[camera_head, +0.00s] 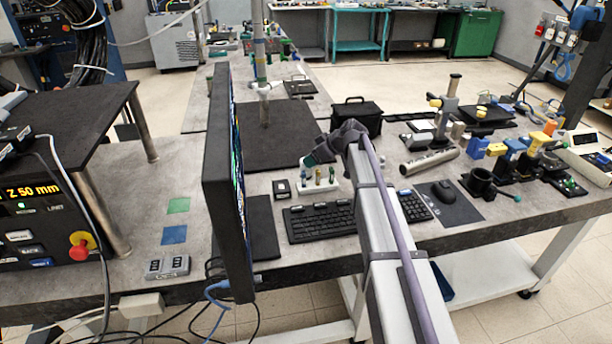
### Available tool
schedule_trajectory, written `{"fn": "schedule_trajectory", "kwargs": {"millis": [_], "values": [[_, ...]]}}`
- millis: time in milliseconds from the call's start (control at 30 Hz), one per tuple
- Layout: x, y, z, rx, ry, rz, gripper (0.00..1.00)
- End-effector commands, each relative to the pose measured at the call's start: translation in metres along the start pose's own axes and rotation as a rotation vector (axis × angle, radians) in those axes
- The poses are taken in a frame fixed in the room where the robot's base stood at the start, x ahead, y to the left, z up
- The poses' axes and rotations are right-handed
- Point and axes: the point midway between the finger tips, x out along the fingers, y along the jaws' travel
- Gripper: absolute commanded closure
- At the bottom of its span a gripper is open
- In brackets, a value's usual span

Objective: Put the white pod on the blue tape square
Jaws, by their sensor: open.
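The blue tape square (174,235) lies flat and bare on the grey bench at the left, just nearer than a green tape square (178,205). A white block (319,187) holding small upright coloured pieces stands behind the keyboard. I cannot tell for sure which piece is the white pod; a pale upright piece (318,176) in the block may be it. My gripper (317,154) is open above and just behind the block, right of the tape squares. Its fingers are small and dark here, and I see nothing between them.
A large upright monitor (222,185) stands between the tape squares and the white block. A control box (40,215) borders the left side.

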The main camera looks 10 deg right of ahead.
Motion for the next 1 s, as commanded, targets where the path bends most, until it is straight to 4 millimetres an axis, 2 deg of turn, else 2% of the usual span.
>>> {"fn": "schedule_trajectory", "kwargs": {"millis": [67, 333, 567, 1000], "values": [[0.003, 0.000, 0.000, 0.000, 0.000, 0.000, 0.27], [0.051, -0.002, 0.001, 0.000, 0.000, -0.001, 0.27], [0.050, -0.003, -0.003, 0.000, 0.000, 0.000, 0.27], [0.050, -0.003, -0.003, 0.000, 0.000, 0.000, 0.69]]}}
